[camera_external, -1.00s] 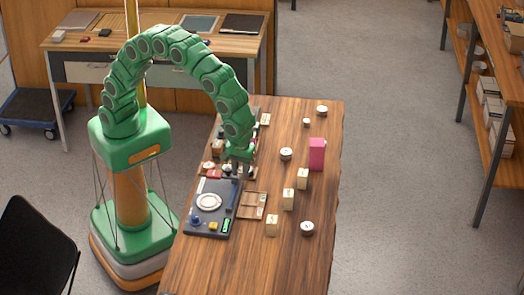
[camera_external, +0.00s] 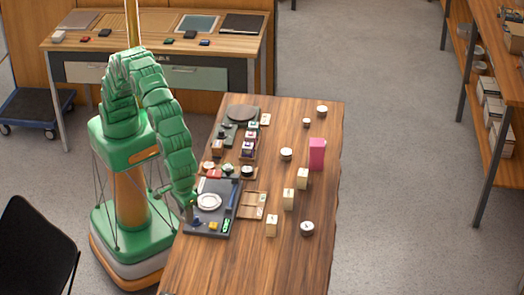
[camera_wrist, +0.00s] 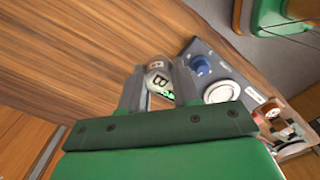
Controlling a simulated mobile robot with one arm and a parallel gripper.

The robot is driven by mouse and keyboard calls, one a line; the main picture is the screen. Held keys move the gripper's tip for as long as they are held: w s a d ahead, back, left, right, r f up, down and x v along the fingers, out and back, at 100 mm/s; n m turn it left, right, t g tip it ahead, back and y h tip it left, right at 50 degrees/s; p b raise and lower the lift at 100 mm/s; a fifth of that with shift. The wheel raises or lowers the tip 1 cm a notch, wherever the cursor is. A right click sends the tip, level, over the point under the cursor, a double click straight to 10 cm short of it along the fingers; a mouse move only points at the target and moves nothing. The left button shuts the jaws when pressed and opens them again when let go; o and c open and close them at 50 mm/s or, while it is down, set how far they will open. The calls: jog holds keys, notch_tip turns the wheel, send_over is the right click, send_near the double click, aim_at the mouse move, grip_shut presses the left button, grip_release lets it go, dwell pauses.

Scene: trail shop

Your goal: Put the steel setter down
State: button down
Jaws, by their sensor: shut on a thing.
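My gripper (camera_wrist: 156,88) is shut on a small, rounded silver-grey piece marked with a black B, which I take to be the steel setter (camera_wrist: 156,66). In the external view my gripper (camera_external: 189,209) is low at the left edge of the dark tray (camera_external: 226,190), and the held piece cannot be made out there. The tray bears a white ring-shaped dish (camera_external: 209,202), a blue knob (camera_external: 196,221) and a green-lit piece (camera_external: 226,224). I cannot tell whether the held piece touches anything.
A wooden compartment tray (camera_external: 252,205) lies right of the dark tray. Several cream blocks (camera_external: 272,225), round white-topped tins (camera_external: 307,228) and a pink box (camera_external: 317,154) stand further right. The table's front (camera_external: 235,270) is bare wood.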

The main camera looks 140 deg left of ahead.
jog(key=w+d+f, duration=0.1)
jog(key=w+f, duration=0.2)
jog(key=w, duration=0.5)
send_over(208, 274)
jog(key=shift+f, duration=3.35)
jog(key=shift+w+f, duration=0.1)
jog(key=shift+f, duration=1.5)
jog(key=shift+f, duration=0.1)
jog(key=c, duration=0.8)
grip_release()
